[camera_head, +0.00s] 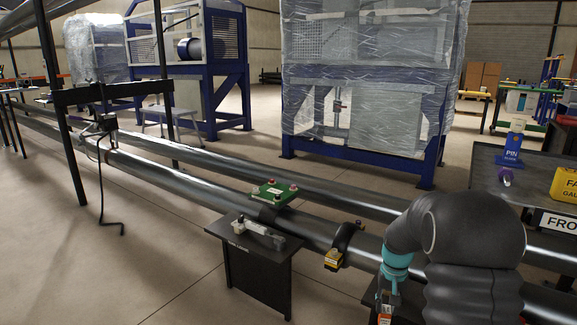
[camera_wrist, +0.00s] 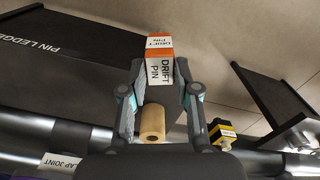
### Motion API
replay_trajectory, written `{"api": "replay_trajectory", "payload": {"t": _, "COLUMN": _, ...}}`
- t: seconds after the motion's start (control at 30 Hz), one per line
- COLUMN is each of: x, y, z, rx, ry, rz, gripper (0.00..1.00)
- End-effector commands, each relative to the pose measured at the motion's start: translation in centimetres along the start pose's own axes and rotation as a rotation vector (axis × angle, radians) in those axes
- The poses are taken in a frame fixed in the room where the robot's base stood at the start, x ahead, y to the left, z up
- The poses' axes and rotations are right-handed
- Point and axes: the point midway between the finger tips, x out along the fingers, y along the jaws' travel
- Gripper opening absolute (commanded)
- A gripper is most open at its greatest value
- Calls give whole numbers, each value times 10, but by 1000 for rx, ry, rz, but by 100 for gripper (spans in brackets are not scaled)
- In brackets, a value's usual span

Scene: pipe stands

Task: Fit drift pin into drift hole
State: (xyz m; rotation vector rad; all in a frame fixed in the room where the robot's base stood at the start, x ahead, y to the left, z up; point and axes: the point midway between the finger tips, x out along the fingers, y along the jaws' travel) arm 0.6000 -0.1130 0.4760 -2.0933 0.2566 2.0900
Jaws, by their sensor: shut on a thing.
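My gripper (camera_wrist: 160,68) is shut on the drift pin (camera_wrist: 160,57), a block with orange and white faces lettered DRIFT PIN, held between both fingertips. A tan cylinder (camera_wrist: 153,122) shows between the fingers nearer the palm; I cannot tell whether it is part of the pin. In the head view my gripper (camera_head: 387,298) is low at the right, below my arm, with the pin's orange part (camera_head: 384,319) at the bottom edge. I cannot make out the drift hole in either view.
Long steel pipes (camera_head: 200,178) cross the scene. A blue PIN stand (camera_head: 513,150) is at right.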

Motion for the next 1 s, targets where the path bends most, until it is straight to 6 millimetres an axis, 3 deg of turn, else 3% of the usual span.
{"api": "replay_trajectory", "payload": {"t": 0.03, "x": 22, "y": -14, "z": 12, "rx": -39, "ry": -11, "rz": 0, "gripper": 0}}
{"api": "replay_trajectory", "payload": {"t": 0.2, "x": 78, "y": -52, "z": 51, "rx": -142, "ry": -8, "rz": 0, "gripper": 0}}
{"api": "replay_trajectory", "payload": {"t": 0.4, "x": 112, "y": -82, "z": 88, "rx": -215, "ry": -4, "rz": 0, "gripper": 0}}
{"api": "replay_trajectory", "payload": {"t": 0.6, "x": 116, "y": -95, "z": 92, "rx": -244, "ry": 0, "rz": 0, "gripper": 0}}
{"api": "replay_trajectory", "payload": {"t": 1.0, "x": 116, "y": -96, "z": 91, "rx": -245, "ry": -1, "rz": 0, "gripper": 0}}
